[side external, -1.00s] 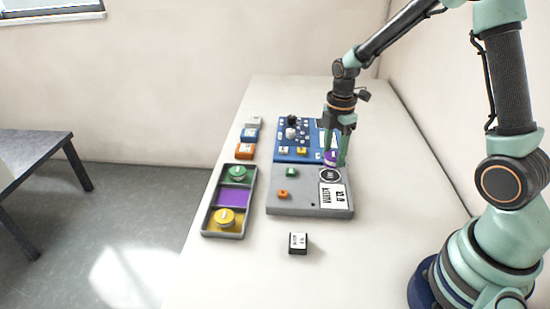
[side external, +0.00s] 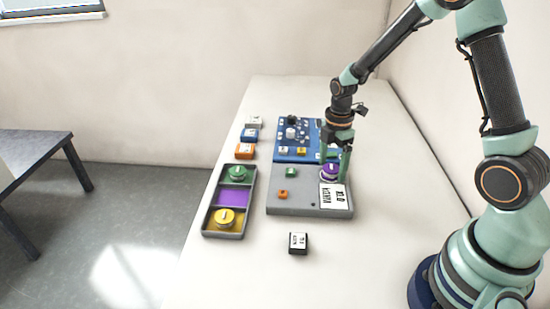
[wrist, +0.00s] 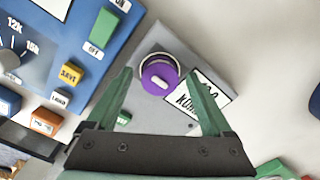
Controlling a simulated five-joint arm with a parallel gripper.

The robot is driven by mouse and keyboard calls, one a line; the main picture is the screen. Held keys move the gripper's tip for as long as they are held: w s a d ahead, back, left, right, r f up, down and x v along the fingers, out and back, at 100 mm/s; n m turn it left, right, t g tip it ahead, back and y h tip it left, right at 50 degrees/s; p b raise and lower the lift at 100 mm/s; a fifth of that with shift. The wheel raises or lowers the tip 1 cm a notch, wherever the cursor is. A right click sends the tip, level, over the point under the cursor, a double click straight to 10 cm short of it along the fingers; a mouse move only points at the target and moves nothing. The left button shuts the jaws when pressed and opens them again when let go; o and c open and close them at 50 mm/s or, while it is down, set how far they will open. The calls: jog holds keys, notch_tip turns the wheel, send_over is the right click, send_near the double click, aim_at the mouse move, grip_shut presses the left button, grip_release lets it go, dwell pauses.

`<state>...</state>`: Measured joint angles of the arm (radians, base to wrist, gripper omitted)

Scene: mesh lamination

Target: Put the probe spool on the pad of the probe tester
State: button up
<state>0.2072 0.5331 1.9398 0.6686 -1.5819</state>
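The purple probe spool (side external: 330,171) rests on the round pad of the grey probe tester (side external: 290,205), at the tester's far right corner. In the wrist view the spool (wrist: 160,77) sits over the pad, whose dark rim shows around part of it. The pad is otherwise covered. My gripper (side external: 335,164) is directly above the spool. In the wrist view its green fingers (wrist: 159,72) are wide apart on either side of the spool, with visible gaps. A white label panel (side external: 333,196) lies in front of the pad.
A blue control panel (side external: 284,156) stands behind the tester. A tray (side external: 206,219) on the left holds a green spool (side external: 237,174), an empty purple compartment (side external: 234,198) and a yellow spool (side external: 226,217).

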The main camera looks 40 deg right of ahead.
jog(key=shift+r, duration=0.15)
notch_tip(320, 180, up, 11)
notch_tip(320, 180, up, 8)
jog(key=m+t, duration=0.3)
jog(key=m, duration=0.4)
send_over(332, 168)
jog(key=s+a, duration=0.5)
jog(key=s+a+r+m+t, duration=0.2)
jog(key=s+m, duration=0.3)
jog(key=m, duration=0.3)
jog(key=shift+s+a+m+t, duration=0.15)
jog(key=shift+a+m+t, duration=0.2)
jog(key=shift+a, duration=0.2)
